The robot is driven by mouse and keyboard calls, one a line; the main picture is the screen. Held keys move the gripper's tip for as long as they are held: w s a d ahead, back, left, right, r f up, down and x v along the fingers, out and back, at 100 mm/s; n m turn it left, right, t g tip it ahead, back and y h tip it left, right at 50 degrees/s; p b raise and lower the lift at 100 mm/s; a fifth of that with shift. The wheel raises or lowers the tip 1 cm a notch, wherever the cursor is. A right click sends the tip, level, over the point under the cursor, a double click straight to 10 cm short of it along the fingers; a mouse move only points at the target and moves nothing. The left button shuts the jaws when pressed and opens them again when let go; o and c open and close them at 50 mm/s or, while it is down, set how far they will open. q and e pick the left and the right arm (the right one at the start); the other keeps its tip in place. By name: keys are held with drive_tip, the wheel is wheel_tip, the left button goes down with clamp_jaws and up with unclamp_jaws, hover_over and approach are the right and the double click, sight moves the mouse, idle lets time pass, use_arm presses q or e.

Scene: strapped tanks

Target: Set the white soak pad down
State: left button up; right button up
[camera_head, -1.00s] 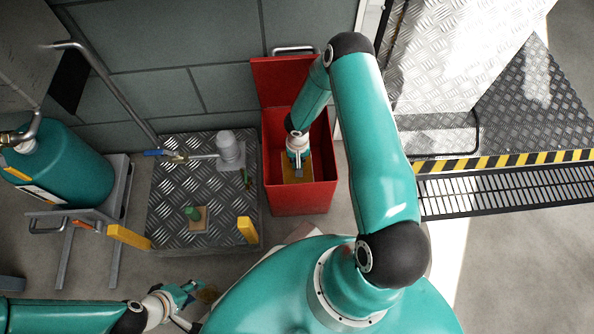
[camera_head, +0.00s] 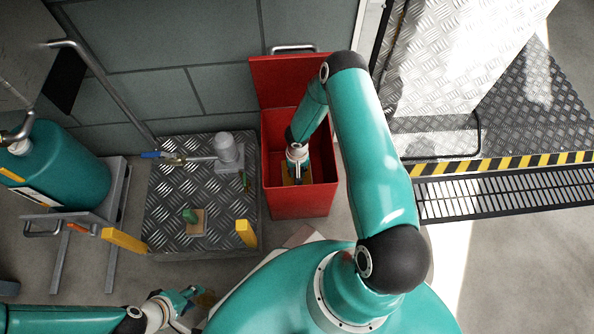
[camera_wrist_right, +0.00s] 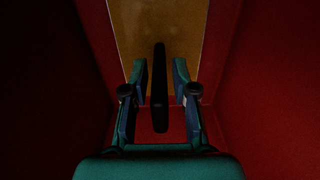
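I cannot pick out the white soak pad for certain. A pale flat sheet (camera_head: 301,236) shows on the floor, mostly hidden behind my body. My right gripper (camera_head: 297,180) reaches down inside the red bin (camera_head: 300,203). In the right wrist view its two fingers (camera_wrist_right: 160,78) stand apart, with a dark upright bar (camera_wrist_right: 160,90) between them and gaps on both sides. A yellow-brown panel (camera_wrist_right: 185,30) lies beyond the fingertips. My left gripper (camera_head: 190,294) is low at the left, beside a small amber thing (camera_head: 206,299); its finger gap is unclear.
The bin's red lid (camera_head: 284,80) stands open against the wall. A teal tank (camera_head: 65,180) stands farther left. Grating (camera_head: 510,190) lies right.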

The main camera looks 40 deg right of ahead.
idle(0.3)
drive_tip(key=shift+r, duration=0.25)
wheel_tip(320, 180, up, 12)
drive_tip(key=p, duration=0.4)
drive_tip(key=shift+f+p, duration=0.15)
drive_tip(key=shift+p, duration=0.2)
